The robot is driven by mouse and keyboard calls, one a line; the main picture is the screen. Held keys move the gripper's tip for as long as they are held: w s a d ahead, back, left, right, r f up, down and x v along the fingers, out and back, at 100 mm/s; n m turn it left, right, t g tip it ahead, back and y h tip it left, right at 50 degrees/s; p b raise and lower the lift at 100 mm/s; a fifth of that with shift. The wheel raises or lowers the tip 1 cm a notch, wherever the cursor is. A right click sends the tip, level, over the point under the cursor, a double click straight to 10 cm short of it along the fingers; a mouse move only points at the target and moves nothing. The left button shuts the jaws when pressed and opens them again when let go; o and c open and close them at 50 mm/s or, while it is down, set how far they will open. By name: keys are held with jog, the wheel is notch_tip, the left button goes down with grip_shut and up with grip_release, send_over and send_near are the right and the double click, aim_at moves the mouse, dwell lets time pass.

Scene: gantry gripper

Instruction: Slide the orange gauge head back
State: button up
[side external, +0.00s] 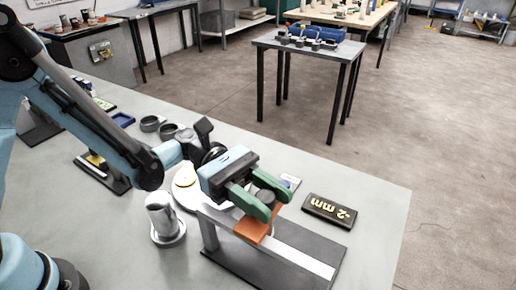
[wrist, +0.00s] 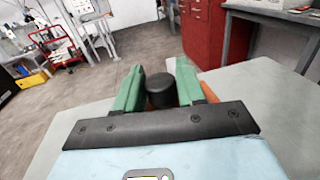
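The orange gauge head (side external: 252,230) sits on a silver rail (side external: 300,258) fixed to a dark base (side external: 250,268) on the table. A black round knob (side external: 266,197) stands on top of it. My gripper (side external: 264,199) is at the head, its two green fingers on either side of the knob. In the wrist view the knob (wrist: 160,90) shows between the fingers, close to both. Whether they press on it I cannot tell. Small orange parts of the head show beside the right finger. The near finger partly hides the knob in the side view.
A black plate marked "-2 mm" (side external: 330,210) lies right of the rail. A metal cylinder on a round foot (side external: 163,222) stands left of it. A pale round plate (side external: 185,192) lies behind my gripper. The table's right front corner is clear.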

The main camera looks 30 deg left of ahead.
aim_at(268, 191)
grip_shut()
jog(key=d, duration=0.7)
jog(key=shift+o, duration=2.2)
grip_release()
jog(key=a, duration=0.4)
jog(key=w+a, duration=0.1)
jog(key=a, duration=0.3)
jog(key=w+a, duration=0.1)
jog(key=a, duration=0.3)
jog(key=shift+w, duration=0.2)
jog(key=shift+d, duration=0.1)
